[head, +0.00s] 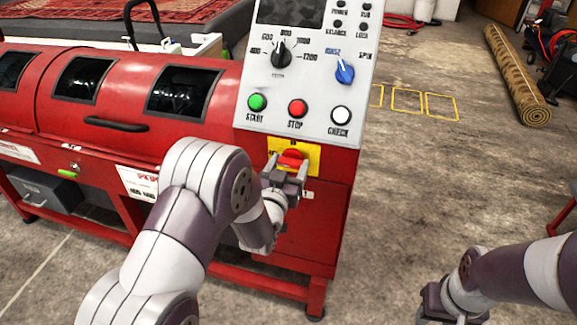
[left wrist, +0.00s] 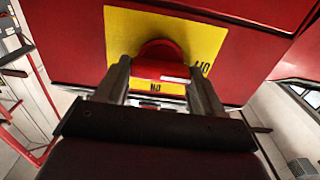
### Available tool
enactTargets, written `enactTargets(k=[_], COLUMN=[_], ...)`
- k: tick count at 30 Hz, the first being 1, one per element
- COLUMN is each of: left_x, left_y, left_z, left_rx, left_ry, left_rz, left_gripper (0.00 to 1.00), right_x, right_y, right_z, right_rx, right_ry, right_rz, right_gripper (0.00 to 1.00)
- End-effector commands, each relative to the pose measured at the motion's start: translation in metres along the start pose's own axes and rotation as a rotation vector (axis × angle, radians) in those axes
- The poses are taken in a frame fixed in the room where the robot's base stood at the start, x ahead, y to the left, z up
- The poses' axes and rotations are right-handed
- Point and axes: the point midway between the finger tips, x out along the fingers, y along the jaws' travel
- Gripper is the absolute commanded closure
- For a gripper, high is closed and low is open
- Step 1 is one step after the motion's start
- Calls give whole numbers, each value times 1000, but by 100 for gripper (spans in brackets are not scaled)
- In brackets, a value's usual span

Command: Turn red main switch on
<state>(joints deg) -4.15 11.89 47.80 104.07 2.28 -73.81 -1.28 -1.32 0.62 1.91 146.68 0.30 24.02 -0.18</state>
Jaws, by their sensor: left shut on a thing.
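The red main switch (head: 291,158) is a red knob on a yellow plate (head: 313,151) at the front of the red machine, below the control panel. My left gripper (head: 288,174) is shut on the knob, one finger on each side. It shows in the left wrist view (left wrist: 160,78) too. The fingers hide part of the knob and plate.
The control panel (head: 316,72) above has green start, red stop and white check buttons, a black dial and a blue knob (head: 345,72). A rolled rug (head: 517,78) lies at the upper right. The floor right of the machine is mostly clear.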

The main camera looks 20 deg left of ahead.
Motion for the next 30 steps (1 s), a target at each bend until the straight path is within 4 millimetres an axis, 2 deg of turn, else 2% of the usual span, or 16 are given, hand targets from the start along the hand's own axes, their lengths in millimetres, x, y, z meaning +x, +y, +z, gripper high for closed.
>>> enactTargets(k=[11,30], left_x=[0,0], left_y=[1,3], left_z=[2,4], left_rx=[196,802], left_ry=[-2,-2], left_rz=[0,0], left_gripper=[62,62], right_x=[7,22], right_y=[0,0], right_z=[1,3], right_rx=[0,0], right_ry=[0,0], right_rz=[0,0], right_gripper=[57,57])
